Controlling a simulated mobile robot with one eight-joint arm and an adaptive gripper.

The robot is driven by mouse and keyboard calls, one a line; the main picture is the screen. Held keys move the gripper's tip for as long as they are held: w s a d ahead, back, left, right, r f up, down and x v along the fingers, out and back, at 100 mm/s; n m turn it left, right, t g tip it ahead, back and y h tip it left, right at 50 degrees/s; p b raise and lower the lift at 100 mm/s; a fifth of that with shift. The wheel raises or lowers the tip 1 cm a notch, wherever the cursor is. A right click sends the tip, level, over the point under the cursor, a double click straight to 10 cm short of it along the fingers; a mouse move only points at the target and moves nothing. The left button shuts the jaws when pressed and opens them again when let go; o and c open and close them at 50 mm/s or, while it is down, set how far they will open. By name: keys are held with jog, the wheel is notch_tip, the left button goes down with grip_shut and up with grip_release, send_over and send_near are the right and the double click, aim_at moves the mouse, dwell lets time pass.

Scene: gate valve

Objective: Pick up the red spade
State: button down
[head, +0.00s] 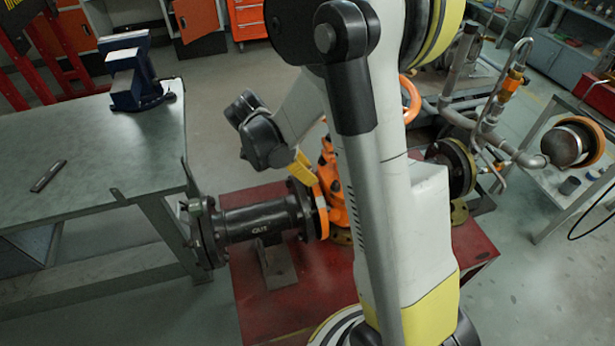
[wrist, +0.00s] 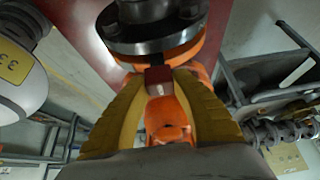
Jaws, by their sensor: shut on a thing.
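My gripper (wrist: 160,80) has its two yellow fingers closed in on a small red block-like piece, the visible part of the red spade (wrist: 157,76). The rest of the spade is hidden or cannot be made out. Just beyond the fingertips are the orange valve body and a dark round flange (wrist: 150,32). In the head view my gripper (head: 304,168) shows as a bit of yellow beside the orange valve (head: 333,182), above the dark pipe's flange. The spade cannot be made out in the head view.
The dark flanged pipe (head: 255,220) stands on a red base (head: 250,315). A grey workbench (head: 100,190) with a blue vise (head: 135,75) is at the left. Pipework (head: 490,125) and a cart with a round flanged part (head: 565,145) are at the right.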

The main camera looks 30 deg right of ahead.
notch_tip(320, 180, up, 9)
jog(key=p, duration=0.3)
jog(key=shift+r, duration=0.1)
jog(key=w+d+p, duration=0.3)
jog(key=w+d, duration=0.1)
jog(key=w, duration=1.3)
jog(key=shift+w+d, duration=0.15)
jog(key=shift+w, duration=0.1)
jog(key=shift+r, duration=0.1)
